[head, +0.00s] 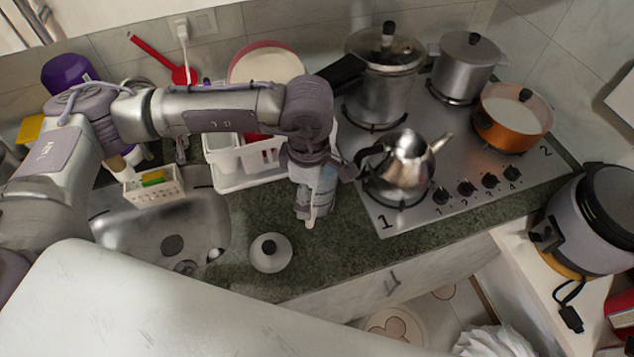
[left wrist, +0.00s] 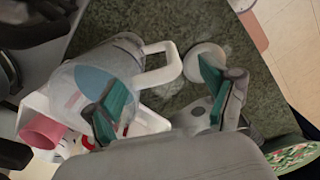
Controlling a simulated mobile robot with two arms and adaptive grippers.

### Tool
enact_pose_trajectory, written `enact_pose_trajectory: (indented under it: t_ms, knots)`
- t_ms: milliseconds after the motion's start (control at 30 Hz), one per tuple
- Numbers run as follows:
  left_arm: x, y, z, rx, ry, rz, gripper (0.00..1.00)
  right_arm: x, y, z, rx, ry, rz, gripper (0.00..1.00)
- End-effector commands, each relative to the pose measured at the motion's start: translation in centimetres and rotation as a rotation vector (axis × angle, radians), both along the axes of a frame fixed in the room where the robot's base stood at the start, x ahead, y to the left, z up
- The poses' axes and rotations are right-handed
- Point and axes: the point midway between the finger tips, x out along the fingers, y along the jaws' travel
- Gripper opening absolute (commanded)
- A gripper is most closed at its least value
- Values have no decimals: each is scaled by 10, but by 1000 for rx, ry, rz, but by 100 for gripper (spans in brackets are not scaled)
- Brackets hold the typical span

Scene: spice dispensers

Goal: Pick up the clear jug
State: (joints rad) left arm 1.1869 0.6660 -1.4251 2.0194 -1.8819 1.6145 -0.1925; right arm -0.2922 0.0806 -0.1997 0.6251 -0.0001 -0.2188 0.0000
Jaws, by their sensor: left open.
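The clear jug (left wrist: 88,75) shows in the left wrist view, with a see-through body, a bluish round patch and a white handle (left wrist: 168,68). In the head view the jug is largely hidden behind my left arm and gripper. My left gripper (head: 308,215) hangs over the counter between the dish rack and the stove. In the left wrist view its teal-padded fingers (left wrist: 163,92) are apart, with the handle's outer end near the gap between them. I cannot tell whether a finger touches the jug. My right gripper is not in view.
A white lid with a black knob (head: 270,252) lies on the counter (head: 335,255). A white dish rack (head: 228,180) stands left of my gripper. A steel kettle (head: 403,165) sits on the stove (head: 455,215) to the right. The sink (head: 150,240) is at the left.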

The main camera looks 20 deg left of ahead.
Motion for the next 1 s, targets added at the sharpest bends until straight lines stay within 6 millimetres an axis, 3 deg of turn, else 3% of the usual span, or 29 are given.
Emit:
enact_pose_trajectory:
  t_ms: [200, 400, 900, 1000]
  knots:
    - [0, -1, -17, -2, 1, -1, 84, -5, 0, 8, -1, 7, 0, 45]
    - [0, -1, -18, -2, -1, -1, 82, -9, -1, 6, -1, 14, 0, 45]
    - [0, -1, -18, -1, 0, -1, 0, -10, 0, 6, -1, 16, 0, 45]
    - [1, -1, -16, -3, -4, -1, 0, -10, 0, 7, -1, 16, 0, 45]
